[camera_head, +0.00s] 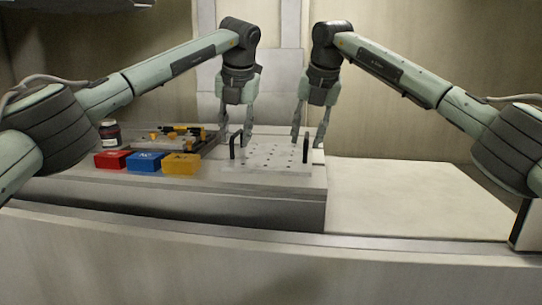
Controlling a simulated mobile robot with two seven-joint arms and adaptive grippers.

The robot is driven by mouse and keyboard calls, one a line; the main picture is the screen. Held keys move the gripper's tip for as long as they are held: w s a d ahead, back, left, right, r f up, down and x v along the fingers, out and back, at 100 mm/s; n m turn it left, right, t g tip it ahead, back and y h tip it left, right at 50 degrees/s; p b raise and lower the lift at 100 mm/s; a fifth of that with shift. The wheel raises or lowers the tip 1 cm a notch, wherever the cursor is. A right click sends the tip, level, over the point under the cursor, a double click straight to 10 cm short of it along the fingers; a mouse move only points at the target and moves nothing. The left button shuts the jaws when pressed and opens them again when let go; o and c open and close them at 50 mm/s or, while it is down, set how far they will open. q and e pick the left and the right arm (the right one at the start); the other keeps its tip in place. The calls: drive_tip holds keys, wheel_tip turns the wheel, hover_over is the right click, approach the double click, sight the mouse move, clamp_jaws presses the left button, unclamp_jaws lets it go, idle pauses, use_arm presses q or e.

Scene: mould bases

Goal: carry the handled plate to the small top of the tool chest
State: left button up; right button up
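The handled plate (270,156) is a pale flat plate with rows of dark holes. It lies on a raised grey top (110,185), near that top's right end. A black upright handle (233,148) stands at its left side and another (305,150) at its right. My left gripper (236,128) is open, its fingers pointing down around or just above the left handle. My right gripper (310,138) is open, its fingers pointing down on either side of the right handle in the picture. Contact cannot be told. I cannot tell which surface is the chest's small top.
Red (112,160), blue (145,162) and yellow (182,164) boxes stand left of the plate. Behind them are a dark tray with yellow tools (180,132) and a red-labelled jar (110,132). A lower cream surface (410,195) on the right is bare. A dark-edged object (527,225) shows at the right edge.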

use_arm(q)
drive_tip(key=shift+w+f, duration=0.15)
drive_tip(key=shift+f, duration=0.2)
use_arm(e)
drive_tip(key=shift+w+f, duration=0.2)
drive_tip(key=shift+f, duration=0.15)
use_arm(q)
clamp_jaws()
use_arm(e)
clamp_jaws()
use_arm(q)
drive_tip(key=shift+r, duration=0.15)
use_arm(e)
drive_tip(key=shift+r, duration=0.15)
